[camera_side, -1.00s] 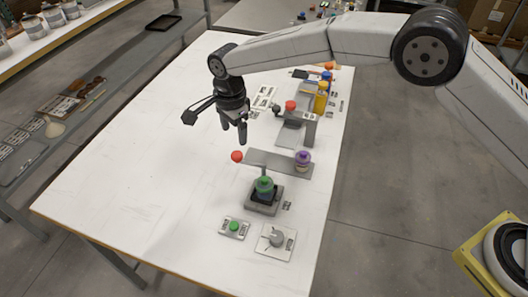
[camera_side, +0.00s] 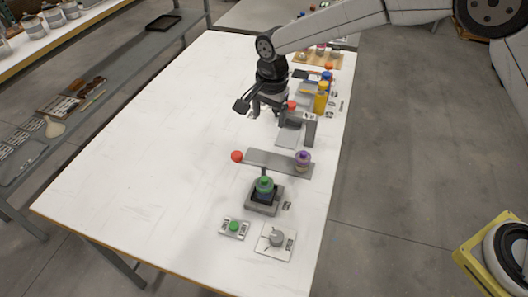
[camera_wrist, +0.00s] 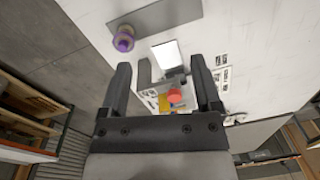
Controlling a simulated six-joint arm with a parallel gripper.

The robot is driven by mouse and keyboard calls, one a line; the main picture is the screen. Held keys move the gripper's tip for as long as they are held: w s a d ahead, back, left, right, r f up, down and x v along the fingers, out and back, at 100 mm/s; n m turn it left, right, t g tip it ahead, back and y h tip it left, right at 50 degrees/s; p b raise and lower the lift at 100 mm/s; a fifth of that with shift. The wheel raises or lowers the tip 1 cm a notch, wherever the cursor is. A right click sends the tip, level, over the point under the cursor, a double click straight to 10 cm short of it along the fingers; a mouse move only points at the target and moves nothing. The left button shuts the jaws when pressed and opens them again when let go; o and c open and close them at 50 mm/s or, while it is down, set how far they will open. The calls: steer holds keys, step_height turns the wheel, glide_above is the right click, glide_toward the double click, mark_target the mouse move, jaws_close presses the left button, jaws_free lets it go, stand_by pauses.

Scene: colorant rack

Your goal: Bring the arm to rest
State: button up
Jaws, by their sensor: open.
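My gripper (camera_side: 262,110) hangs above the far part of the white table (camera_side: 150,150), left of the grey stand (camera_side: 310,125). In the wrist view, my gripper (camera_wrist: 162,72) has its two black fingers wide apart with nothing held between them. A red cap (camera_wrist: 175,96) shows beyond the fingers in that view. The fingertips are partly hard to make out in the side view.
Yellow bottles (camera_side: 321,103) stand at the right edge. The table's left is clear.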

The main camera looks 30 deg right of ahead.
steer(key=s+d+n+t, duration=0.2)
steer(key=s+d+n, duration=0.9)
steer(key=s+d, duration=1)
steer(key=shift+s+r, duration=0.4)
steer(key=shift+s, duration=0.65)
